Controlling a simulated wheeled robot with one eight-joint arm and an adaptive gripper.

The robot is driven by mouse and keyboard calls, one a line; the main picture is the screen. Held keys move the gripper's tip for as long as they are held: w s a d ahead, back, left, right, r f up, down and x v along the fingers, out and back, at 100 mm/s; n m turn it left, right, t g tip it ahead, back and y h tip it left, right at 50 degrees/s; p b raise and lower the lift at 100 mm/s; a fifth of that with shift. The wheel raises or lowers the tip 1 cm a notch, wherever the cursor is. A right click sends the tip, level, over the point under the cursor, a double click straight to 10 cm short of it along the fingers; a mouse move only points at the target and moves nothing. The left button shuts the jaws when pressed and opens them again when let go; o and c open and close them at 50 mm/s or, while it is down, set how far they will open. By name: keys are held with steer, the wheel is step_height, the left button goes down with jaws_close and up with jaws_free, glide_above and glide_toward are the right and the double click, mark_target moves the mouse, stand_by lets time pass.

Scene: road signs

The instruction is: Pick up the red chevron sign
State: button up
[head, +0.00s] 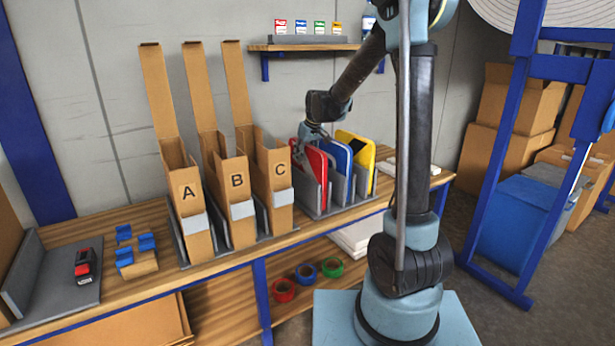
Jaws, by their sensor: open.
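The red sign (316,166) stands upright in the leftmost slot of a grey divider rack (309,198) on the wooden bench. A chevron on its face cannot be made out from here. A blue sign (338,155) and a yellow sign (357,150) stand in the slots to its right. My gripper (303,156) is open and points down at the upper left of the red sign, very close to it. Whether the fingers touch the sign or straddle its edge I cannot tell.
Cardboard holders marked A (191,193), B (237,184) and C (278,175) stand close on the rack's left. A small shelf (305,46) hangs on the wall behind. A black-and-red device (84,267) lies on a grey mat at the left.

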steer(key=shift+f, duration=0.2)
stand_by(0.3)
jaws_close()
steer(key=shift+r, duration=0.1)
